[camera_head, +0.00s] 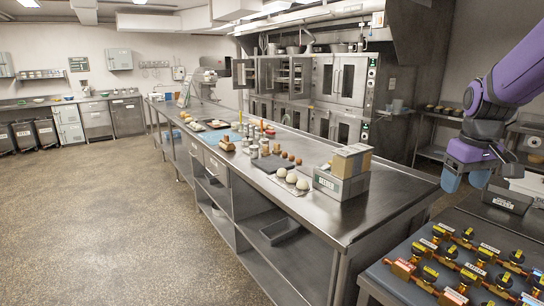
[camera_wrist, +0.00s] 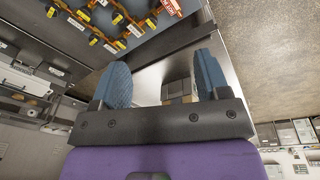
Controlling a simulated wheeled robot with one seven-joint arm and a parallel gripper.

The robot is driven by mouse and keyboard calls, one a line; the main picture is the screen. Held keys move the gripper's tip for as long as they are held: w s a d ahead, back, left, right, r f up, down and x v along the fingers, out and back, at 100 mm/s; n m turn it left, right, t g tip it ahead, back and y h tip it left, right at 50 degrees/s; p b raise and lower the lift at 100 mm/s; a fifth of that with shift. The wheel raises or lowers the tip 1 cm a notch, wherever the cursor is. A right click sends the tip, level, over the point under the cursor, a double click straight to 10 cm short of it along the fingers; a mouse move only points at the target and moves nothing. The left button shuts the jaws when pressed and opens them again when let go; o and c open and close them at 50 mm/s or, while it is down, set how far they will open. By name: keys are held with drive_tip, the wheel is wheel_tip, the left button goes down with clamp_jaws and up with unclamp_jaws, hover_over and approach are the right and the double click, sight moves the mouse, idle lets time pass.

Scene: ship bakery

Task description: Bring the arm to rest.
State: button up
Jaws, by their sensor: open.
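My purple arm enters the head view from the upper right. My gripper (camera_head: 466,180) points downward at the right, above the side table with valves and in front of the shelving. Its blue fingers are apart. In the wrist view my gripper (camera_wrist: 160,82) shows its two blue fingers wide apart, with nothing between them. The part of my arm beyond the right edge of the head view is hidden.
A long steel worktable (camera_head: 400,195) runs through the middle, with boxes (camera_head: 344,172), dough balls (camera_head: 291,178) and jars on it. A side table (camera_head: 390,281) at the lower right holds several brass valves (camera_head: 452,250). Ovens (camera_head: 340,80) stand behind. The floor (camera_head: 110,210) at left is clear.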

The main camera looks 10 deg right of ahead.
drive_tip(key=s+a+r+t, duration=0.2)
drive_tip(key=s+a, duration=0.6)
drive_tip(key=s+a+r+t, duration=0.2)
drive_tip(key=s+a+r, duration=0.1)
drive_tip(key=s+a, duration=0.5)
drive_tip(key=shift+s+a+y, duration=0.25)
drive_tip(key=shift+a+y, duration=0.15)
drive_tip(key=shift+a, duration=0.3)
drive_tip(key=shift+r, duration=0.1)
